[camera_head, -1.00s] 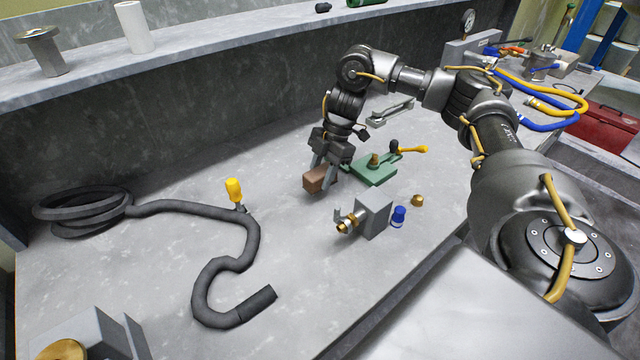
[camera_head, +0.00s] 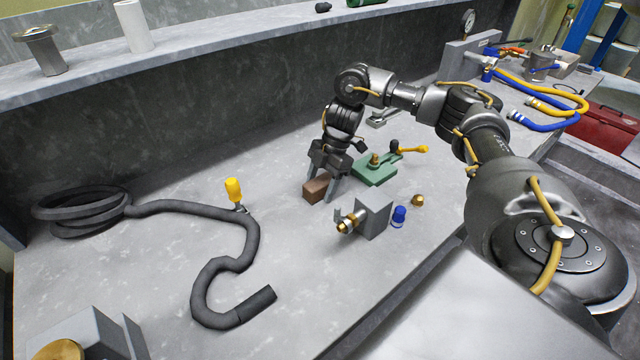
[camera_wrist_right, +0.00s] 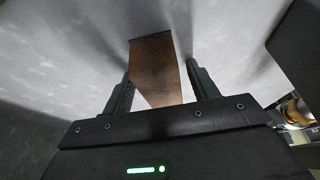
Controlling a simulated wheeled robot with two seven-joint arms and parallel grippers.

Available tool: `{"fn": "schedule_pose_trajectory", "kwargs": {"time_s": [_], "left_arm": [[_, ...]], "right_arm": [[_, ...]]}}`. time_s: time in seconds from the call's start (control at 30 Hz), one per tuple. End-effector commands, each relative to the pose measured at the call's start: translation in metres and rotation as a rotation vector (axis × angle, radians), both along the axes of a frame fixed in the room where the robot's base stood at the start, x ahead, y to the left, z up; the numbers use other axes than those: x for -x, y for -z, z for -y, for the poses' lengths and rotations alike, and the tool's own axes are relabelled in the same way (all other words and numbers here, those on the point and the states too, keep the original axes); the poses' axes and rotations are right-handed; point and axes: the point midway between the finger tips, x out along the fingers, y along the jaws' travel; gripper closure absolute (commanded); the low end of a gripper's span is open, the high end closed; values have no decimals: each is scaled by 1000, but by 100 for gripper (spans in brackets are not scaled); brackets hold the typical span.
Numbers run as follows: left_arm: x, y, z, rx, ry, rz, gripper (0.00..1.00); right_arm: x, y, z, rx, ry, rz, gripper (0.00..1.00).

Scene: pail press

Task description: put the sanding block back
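The sanding block (camera_head: 316,190) is a small brown block on the grey bench, left of the green plate (camera_head: 374,173). My right gripper (camera_head: 324,187) is over it, pointing down, with its fingers spread on either side of the block. In the right wrist view the block (camera_wrist_right: 156,75) shows between the two fingers (camera_wrist_right: 161,88), with a narrow gap at the right finger. The gripper looks open, and the block appears to rest on the bench. My left gripper is not in view.
A metal bracket with a brass fitting (camera_head: 374,218), a blue cap (camera_head: 399,215) and a brass piece (camera_head: 417,201) stand to the right and nearer. Bench between hose and block is clear.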

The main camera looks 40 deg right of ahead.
Motion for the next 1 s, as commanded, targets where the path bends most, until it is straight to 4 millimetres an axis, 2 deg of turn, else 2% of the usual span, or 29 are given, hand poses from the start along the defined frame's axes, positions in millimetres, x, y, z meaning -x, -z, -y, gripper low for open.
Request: {"fn": "schedule_pose_trajectory", "kwargs": {"time_s": [0.27,0.37,0.47,0.8,1.0], "left_arm": [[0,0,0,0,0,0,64],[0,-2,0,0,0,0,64],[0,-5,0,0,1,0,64],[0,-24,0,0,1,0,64],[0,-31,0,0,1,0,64]], "right_arm": [[0,-1,0,0,0,1,40],[-1,-8,2,1,0,3,40],[-1,-22,7,1,1,5,40],[0,-86,32,1,2,5,40],[0,-108,42,2,0,3,40]]}}
